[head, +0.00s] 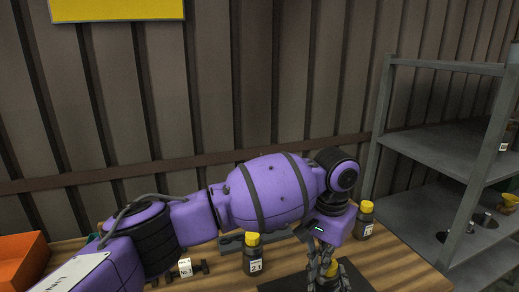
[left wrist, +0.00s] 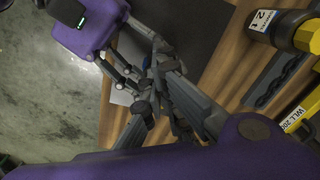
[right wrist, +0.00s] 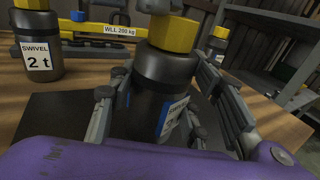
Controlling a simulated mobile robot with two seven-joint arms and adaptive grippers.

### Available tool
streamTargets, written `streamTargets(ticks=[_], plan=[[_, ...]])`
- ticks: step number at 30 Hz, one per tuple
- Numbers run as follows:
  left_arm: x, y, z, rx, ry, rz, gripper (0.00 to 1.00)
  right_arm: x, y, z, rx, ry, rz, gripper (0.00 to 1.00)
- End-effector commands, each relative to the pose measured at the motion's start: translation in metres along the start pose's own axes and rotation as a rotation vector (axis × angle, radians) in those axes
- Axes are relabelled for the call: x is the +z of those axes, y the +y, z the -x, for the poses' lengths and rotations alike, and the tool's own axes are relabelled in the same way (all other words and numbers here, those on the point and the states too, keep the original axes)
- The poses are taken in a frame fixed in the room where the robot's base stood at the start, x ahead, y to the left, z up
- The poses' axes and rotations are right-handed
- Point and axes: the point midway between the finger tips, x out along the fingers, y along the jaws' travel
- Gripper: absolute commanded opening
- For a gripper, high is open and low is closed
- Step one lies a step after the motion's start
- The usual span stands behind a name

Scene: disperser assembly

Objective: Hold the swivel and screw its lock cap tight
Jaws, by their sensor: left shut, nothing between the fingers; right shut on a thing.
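The swivel (right wrist: 165,85), a dark cylinder with a yellow collar (right wrist: 172,33) and a blue-and-white label, stands upright in the middle of the right wrist view. My right gripper (right wrist: 150,112) is shut around its body. My left gripper (head: 325,270) points down over the swivel in the head view, shut with nothing seen held. A little yellow shows between its fingers. In the left wrist view the fingers of my left gripper (left wrist: 168,88) overlap those of my right.
Another yellow-topped swivel labelled 2 t (head: 253,258) stands left of the dark mat (head: 358,281). A further bottle (head: 365,220) stands behind to the right. A yellow beam (right wrist: 100,30) lies at the back. A grey shelf (head: 450,150) is at right, an orange bin (head: 22,262) at left.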

Motion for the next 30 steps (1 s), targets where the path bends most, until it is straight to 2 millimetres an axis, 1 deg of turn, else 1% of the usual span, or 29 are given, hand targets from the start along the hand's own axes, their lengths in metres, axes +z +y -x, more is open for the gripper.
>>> streamTargets(ticks=[1,9,12,15,25,26,28,30], plan=[[-0.001,0.0,0.005,0.001,0.002,0.0,0.0,-0.006,0.001,0.001,0.002,0.013,-0.002,0.01],[0.0,0.0,0.039,0.001,0.001,-0.001,0.0,-0.007,0.0,0.001,0.0,0.014,-0.003,0.01],[0.0,0.0,0.049,0.0,-0.001,-0.001,0.0,-0.007,0.0,0.001,0.0,0.014,-0.003,0.01],[0.0,0.001,0.054,0.001,-0.002,-0.002,0.0,-0.007,0.0,0.001,0.0,0.015,-0.003,0.01],[0.001,-0.001,0.054,0.002,-0.005,0.002,0.0,-0.008,-0.001,0.001,-0.001,0.016,-0.003,0.01],[0.002,-0.003,0.052,0.004,-0.008,0.006,0.0,-0.008,-0.001,0.001,-0.001,0.016,-0.003,0.01],[0.007,-0.015,0.048,0.011,-0.008,0.019,0.0,-0.008,-0.001,0.001,-0.002,0.016,-0.003,0.01],[0.012,-0.024,0.047,0.036,0.035,-0.047,0.0,-0.008,-0.001,0.001,-0.002,0.016,-0.002,0.01]])
